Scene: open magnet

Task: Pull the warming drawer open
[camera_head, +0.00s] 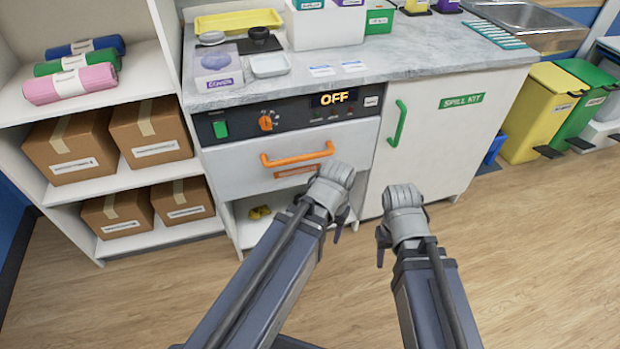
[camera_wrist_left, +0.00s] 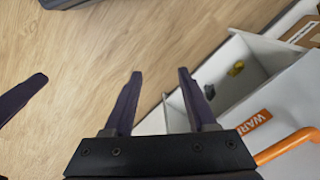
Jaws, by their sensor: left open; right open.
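The warming drawer (camera_head: 285,161) has a white front under the dark control panel and looks shut. Its orange bar handle (camera_head: 298,154) spans the front, above an orange label. In the left wrist view the handle (camera_wrist_left: 287,146) is at the lower right, beside the label. My left gripper (camera_wrist_left: 159,73) is open and empty, to the left of the handle in that view and apart from it. In the head view its wrist is just right of and below the handle, with its fingers mostly hidden. My right gripper (camera_head: 381,246) is farther right, away from the drawer; its fingers are largely hidden.
Below the drawer is an open shelf (camera_wrist_left: 226,84) with small yellow items. A cabinet with a green handle (camera_head: 398,125) stands to the right. Boxes on shelves (camera_head: 72,150) stand left. The counter (camera_head: 420,58) holds trays and containers. The wooden floor (camera_head: 520,240) is clear.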

